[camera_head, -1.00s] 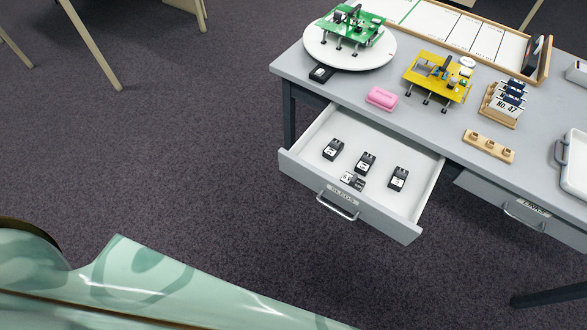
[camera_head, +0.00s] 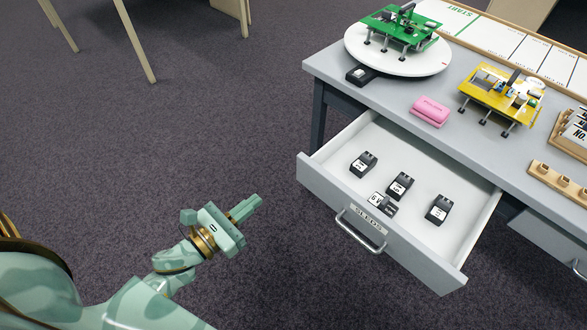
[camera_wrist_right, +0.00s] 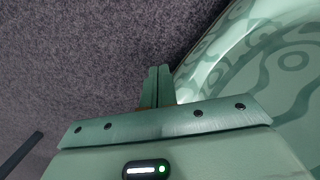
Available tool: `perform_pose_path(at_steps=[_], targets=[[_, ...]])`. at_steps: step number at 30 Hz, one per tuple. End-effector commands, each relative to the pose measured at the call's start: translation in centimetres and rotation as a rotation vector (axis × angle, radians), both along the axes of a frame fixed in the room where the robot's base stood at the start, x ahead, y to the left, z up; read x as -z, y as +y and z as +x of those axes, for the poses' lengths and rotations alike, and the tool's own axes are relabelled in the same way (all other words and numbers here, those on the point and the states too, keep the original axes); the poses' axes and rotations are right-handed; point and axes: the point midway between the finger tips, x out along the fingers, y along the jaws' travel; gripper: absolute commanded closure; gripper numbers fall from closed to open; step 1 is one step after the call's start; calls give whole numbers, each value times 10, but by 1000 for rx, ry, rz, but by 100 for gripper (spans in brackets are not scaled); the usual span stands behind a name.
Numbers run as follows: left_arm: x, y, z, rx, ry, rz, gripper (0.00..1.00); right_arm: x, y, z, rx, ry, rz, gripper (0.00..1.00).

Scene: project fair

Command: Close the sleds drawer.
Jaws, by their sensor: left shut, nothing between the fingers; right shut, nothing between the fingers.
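The sleds drawer (camera_head: 324,190) stands open, pulled out from the grey table toward me. Its front carries a label reading SLEDS and a bar handle (camera_head: 357,231). Several small black blocks with white labels (camera_head: 400,186) lie inside it. My left gripper (camera_head: 249,208) is shut and empty, to the left of the drawer front and apart from it. My right gripper (camera_wrist_right: 158,86) shows only in the right wrist view, shut and empty above the carpet, beside a green patterned part of my body.
On the table (camera_head: 395,95) are a white turntable (camera_head: 355,45) with a green board, a pink block (camera_head: 431,110), a yellow board (camera_head: 500,98) and a wooden peg strip (camera_head: 557,184). A second drawer (camera_head: 540,238) is at the right.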

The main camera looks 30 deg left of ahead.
Motion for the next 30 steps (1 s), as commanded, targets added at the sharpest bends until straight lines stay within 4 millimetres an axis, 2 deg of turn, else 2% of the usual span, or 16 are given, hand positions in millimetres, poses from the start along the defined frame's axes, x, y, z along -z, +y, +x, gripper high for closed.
perform_pose_path(at_steps=[5,18,24,30], targets=[[1,-7,22,1,-3,4,100,3,0,-1,-3,4,0,100],[2,-34,107,-2,2,2,100,9,0,3,-17,9,-2,100],[2,-41,126,-1,2,0,100,10,-5,5,-24,6,-8,100],[1,-42,131,-3,3,1,100,10,-7,4,-27,8,-11,100]])
